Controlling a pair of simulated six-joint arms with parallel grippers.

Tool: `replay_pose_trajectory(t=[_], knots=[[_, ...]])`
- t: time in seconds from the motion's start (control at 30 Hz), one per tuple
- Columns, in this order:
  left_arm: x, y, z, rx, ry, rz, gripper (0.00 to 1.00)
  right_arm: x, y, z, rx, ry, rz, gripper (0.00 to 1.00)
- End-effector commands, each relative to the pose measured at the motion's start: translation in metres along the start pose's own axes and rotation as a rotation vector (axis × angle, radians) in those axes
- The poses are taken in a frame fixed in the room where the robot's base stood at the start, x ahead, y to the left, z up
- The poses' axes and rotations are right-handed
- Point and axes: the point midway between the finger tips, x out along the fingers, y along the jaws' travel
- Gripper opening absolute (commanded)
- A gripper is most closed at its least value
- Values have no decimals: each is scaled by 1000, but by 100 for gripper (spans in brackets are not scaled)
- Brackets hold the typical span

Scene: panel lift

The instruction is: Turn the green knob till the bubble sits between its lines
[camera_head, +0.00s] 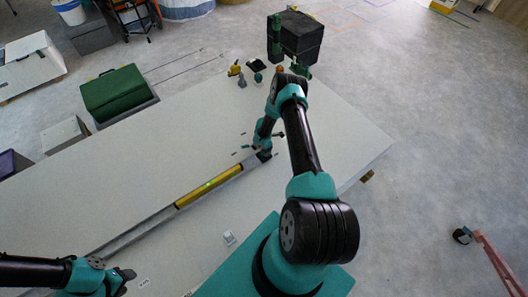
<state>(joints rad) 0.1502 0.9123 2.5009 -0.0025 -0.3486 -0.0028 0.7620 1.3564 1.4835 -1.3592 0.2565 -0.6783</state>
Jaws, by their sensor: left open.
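A yellow spirit level (208,186) lies along a long grey bar (135,236) that runs diagonally across the pale table. A small bright green vial shows at its middle; the bubble and its lines are too small to make out. My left gripper (127,278) is open and empty at the lower left, near the bar's lower end. My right gripper (265,153) is at the bar's upper right end; its fingers are too small and dark to read. I cannot make out a green knob for certain; one may be hidden by my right arm.
Small yellow, black, grey and teal items (258,78) sit at the table's (340,135) far edge, near a black box (297,36). A green case (116,92) stands beyond the left edge. A small white block (229,238) lies below the bar.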

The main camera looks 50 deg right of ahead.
Motion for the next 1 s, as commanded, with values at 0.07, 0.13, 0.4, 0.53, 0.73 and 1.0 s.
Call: replay_pose_trajectory(t=[0.07,0.13,0.4,0.53,0.73,1.0], knots=[[0,0,0,0,0,0,49,12,0,0,0,0,-1,72],[0,0,0,0,0,0,49,19,0,0,1,0,0,72],[0,0,0,0,0,0,49,31,0,0,0,0,0,72],[0,0,0,0,0,0,49,31,0,0,0,0,0,72],[0,0,0,0,0,0,49,31,0,0,0,0,0,61],[0,0,0,0,0,0,49,31,0,0,0,0,0,35]])
